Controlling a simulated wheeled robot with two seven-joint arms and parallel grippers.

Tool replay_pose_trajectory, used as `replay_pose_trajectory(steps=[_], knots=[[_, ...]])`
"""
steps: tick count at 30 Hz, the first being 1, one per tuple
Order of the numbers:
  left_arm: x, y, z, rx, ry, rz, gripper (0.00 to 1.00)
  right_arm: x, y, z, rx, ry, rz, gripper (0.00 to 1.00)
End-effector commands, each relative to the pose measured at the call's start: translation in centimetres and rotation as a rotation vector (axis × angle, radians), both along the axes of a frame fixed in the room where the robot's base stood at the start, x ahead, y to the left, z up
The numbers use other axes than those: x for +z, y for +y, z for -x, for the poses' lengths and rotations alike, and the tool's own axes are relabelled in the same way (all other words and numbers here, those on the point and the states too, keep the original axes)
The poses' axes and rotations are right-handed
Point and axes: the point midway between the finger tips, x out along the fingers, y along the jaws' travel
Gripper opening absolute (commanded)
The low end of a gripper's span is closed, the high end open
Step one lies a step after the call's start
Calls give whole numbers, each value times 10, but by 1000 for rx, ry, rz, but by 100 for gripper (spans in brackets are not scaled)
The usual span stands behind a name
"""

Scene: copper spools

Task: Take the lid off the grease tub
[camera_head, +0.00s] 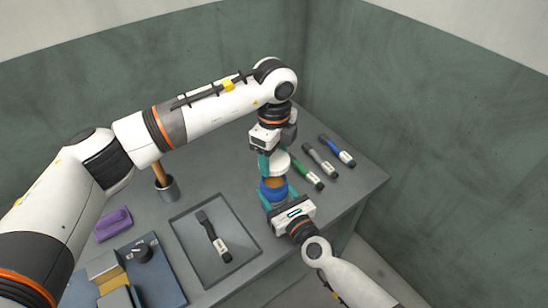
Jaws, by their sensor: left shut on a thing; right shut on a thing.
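The grease tub (268,192) is blue and stands near the table's right front part. An amber-brown surface shows at its top. The white lid (282,167) is above the tub, apart from it, with its far side partly hidden by my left gripper. My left gripper (272,160) comes from above and is shut on the lid with its teal fingers. My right gripper (276,197) comes from the front right and is shut on the tub, its fingers at the tub's sides.
Green (308,174), grey (320,159) and blue (338,151) handled tools lie right of the tub. A tray (182,232) with a dark tool is at front left. A cup with a wooden handle (166,188), a purple block (113,224) and a blue-grey fixture (158,275) stand further left.

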Motion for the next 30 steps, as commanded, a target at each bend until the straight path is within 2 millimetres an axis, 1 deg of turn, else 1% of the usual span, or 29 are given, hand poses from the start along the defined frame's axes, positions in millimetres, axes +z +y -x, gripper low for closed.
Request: replay_pose_trajectory(steps=[1, 5, 13, 16, 20, 27, 30], knots=[[0, 0, 0, 0, 0, 0, 37, -1, 0, 1, 0, 3, 1, 61], [0, 0, 0, 0, 0, 0, 37, -1, 0, 0, 0, 2, 0, 83], [-1, 0, 0, 0, 0, 0, 37, 0, 0, 0, 0, 1, 1, 84], [-1, 0, 0, 0, 0, 0, 37, -1, -3, 5, 0, 2, 0, 84], [-2, 0, 0, 0, 0, 0, 37, -2, -12, 21, 0, 3, 1, 84], [-10, 0, 0, 0, 0, 0, 37, -3, -38, 66, 1, 3, 2, 84], [-15, 0, 0, 0, 0, 0, 37, -4, -48, 82, 0, 4, 1, 84]])
